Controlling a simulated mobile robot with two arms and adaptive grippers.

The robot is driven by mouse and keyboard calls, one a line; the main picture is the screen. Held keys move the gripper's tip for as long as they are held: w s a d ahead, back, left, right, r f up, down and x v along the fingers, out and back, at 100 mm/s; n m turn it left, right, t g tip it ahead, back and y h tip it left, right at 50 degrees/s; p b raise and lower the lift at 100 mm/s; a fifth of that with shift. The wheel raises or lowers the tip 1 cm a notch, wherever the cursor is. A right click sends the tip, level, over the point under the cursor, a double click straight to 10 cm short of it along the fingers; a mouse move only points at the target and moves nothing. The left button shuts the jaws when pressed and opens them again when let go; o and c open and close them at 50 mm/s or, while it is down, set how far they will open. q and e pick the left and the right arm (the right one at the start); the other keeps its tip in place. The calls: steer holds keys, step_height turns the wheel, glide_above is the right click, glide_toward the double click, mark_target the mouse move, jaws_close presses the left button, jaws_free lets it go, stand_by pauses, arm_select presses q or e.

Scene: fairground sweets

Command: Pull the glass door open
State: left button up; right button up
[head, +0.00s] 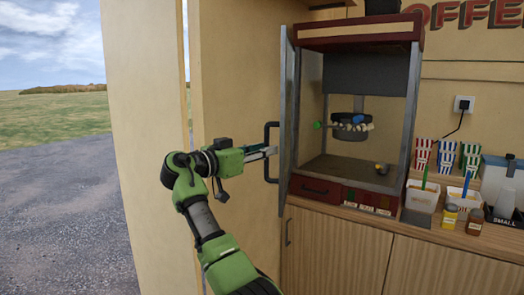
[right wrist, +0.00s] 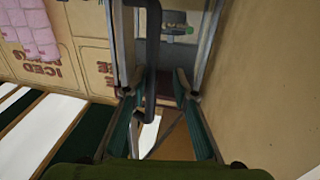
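The glass door (head: 287,115) of the popcorn machine (head: 358,32) stands swung out from the cabinet's left side, seen nearly edge-on. Its black bar handle (head: 267,172) sticks out to the left of the door. My right gripper (head: 271,151) is at the handle's upper half. In the right wrist view its fingers (right wrist: 156,88) are spread apart, with the handle (right wrist: 153,45) between them, nearer the left finger. A gap shows on the right, so the gripper looks open. Whether a finger touches the handle is unclear. My left gripper is not in view.
The machine stands on a wooden counter (head: 345,207). Inside hang a kettle (head: 350,122) and a green knob (head: 317,125). Striped cups (head: 446,156), tubs (head: 421,197) and small bottles (head: 475,221) stand to its right. A wall panel (head: 235,80) rises behind my right arm.

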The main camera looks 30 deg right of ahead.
steer(key=s+a, duration=0.2)
steer(key=a, duration=1)
steer(key=shift+s, duration=0.2)
steer(key=shift+d, duration=0.1)
